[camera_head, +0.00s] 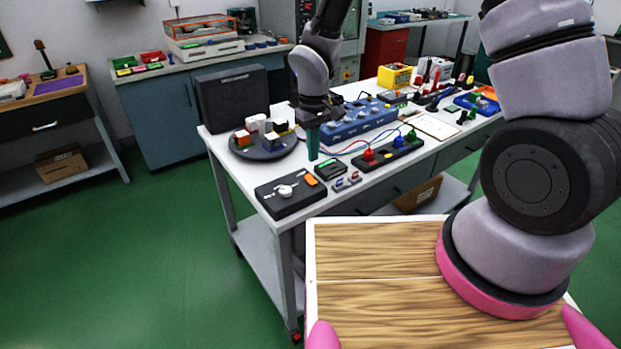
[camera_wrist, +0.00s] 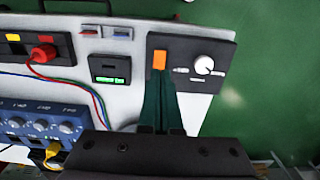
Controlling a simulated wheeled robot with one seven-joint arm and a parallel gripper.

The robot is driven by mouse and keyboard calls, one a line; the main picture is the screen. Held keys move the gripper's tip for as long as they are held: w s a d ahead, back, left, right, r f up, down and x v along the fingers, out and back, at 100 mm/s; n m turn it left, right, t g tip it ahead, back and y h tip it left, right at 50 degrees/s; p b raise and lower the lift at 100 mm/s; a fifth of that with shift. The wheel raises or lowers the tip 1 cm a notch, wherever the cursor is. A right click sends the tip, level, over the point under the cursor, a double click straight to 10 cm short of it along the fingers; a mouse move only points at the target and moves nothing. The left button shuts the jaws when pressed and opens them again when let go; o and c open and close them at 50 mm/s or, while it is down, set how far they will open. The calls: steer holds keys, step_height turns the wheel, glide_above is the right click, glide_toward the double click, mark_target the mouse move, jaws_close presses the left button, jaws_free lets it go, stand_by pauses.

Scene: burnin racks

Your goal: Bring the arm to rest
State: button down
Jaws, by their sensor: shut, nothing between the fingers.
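My gripper (camera_head: 313,145) points down over the near left part of the white workbench (camera_head: 216,149). Its dark green fingers are together and hold nothing. In the wrist view the fingers of my gripper (camera_wrist: 161,88) reach toward a black box with an orange switch and a white knob (camera_wrist: 203,65). That black box (camera_head: 291,196) lies at the bench's front left corner in the head view. The fingertips appear above the bench top; the exact gap to it cannot be told.
Around my gripper stand a round dark tray with small blocks (camera_head: 243,152), a blue instrument with knobs (camera_head: 355,122), a small black meter (camera_head: 331,169) and a black terminal strip with red and blue plugs (camera_head: 388,154). A black panel (camera_head: 231,100) stands behind. Green floor (camera_head: 150,250) is clear at left.

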steer(key=w+d+r+m+t, duration=0.1)
steer(key=d+r+m+t, duration=0.15)
steer(key=d+r, duration=0.65)
steer(key=d+r+m+t, duration=0.1)
steer(key=d+r+m, duration=0.25)
steer(key=r, duration=0.95)
steer(key=s+d+r+m+t+y, duration=0.2)
steer(key=s+d+r+m, duration=0.3)
steer(key=s+d+r, duration=0.5)
steer(key=s+r+t, duration=0.1)
steer(key=s+r, duration=0.2)
steer(key=r, duration=0.1)
steer(key=shift+s+d+t, duration=0.15)
steer(key=shift+t, duration=0.2)
